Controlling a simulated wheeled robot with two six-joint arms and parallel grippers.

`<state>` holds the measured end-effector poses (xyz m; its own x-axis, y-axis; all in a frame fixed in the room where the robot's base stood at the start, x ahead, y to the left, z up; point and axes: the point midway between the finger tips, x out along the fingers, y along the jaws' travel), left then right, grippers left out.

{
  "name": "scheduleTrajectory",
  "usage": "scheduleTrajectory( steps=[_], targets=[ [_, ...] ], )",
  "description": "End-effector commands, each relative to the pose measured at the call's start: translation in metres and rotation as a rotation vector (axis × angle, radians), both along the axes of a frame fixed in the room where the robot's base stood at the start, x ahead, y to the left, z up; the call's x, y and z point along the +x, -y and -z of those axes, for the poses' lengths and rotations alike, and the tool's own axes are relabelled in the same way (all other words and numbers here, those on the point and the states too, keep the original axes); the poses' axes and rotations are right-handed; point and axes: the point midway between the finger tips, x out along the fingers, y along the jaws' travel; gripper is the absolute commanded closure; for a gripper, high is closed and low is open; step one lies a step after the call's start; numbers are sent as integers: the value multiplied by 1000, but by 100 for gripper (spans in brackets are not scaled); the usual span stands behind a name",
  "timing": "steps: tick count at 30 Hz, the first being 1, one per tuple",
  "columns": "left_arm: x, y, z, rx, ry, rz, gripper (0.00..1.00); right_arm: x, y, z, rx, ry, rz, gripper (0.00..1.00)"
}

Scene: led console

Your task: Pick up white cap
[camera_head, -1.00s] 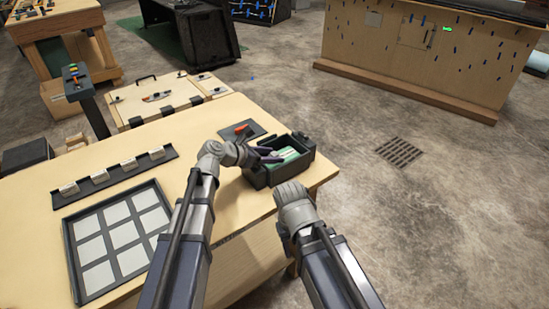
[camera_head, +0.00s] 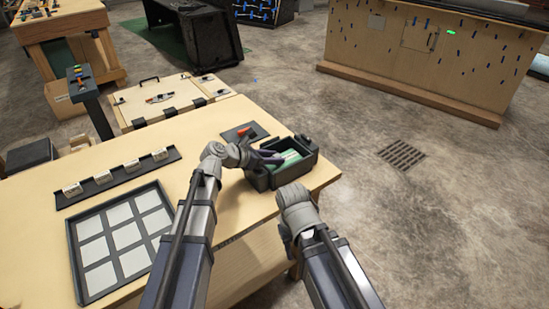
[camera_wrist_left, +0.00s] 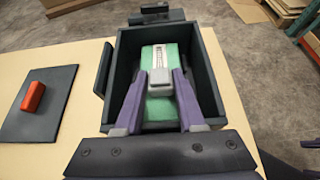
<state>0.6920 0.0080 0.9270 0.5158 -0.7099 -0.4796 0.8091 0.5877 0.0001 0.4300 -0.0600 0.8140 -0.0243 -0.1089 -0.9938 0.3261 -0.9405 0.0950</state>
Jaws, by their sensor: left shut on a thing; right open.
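The white cap (camera_wrist_left: 160,77) is a small pale block on the green board (camera_wrist_left: 160,107) inside a black open box (camera_wrist_left: 210,75). In the left wrist view my left gripper (camera_wrist_left: 161,75) reaches into the box, its two purple fingers closed on the sides of the cap. In the head view my left gripper (camera_head: 268,157) is over the box (camera_head: 262,180), and its fingertips and the cap are too small to make out. My right gripper (camera_head: 293,195) is empty in front of the box; its fingers are mostly hidden from the head view.
A dark pad with an orange block (camera_wrist_left: 34,97) lies left of the box. On the table (camera_head: 150,185) are a rail with several pale blocks (camera_head: 118,178) and a framed tray of pale squares (camera_head: 72,250). The box stands near the table's right edge.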

Motion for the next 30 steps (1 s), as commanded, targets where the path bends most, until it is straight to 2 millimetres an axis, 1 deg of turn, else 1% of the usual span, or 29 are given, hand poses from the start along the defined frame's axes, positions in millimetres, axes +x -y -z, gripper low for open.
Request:
scheduleTrajectory(
  steps=[8,18,21,25,30],
  targets=[
    [0,0,-30,0,0,0,100,0,0,-30,0,0,0,54],
    [0,0,-83,0,0,0,100,0,0,-83,0,0,0,54],
    [0,0,-93,0,0,0,100,0,0,-93,0,0,0,54],
    [0,0,-99,0,0,0,100,0,0,-99,0,0,0,54],
    [0,0,-98,0,0,0,100,0,0,-98,0,0,0,54]
  ],
)
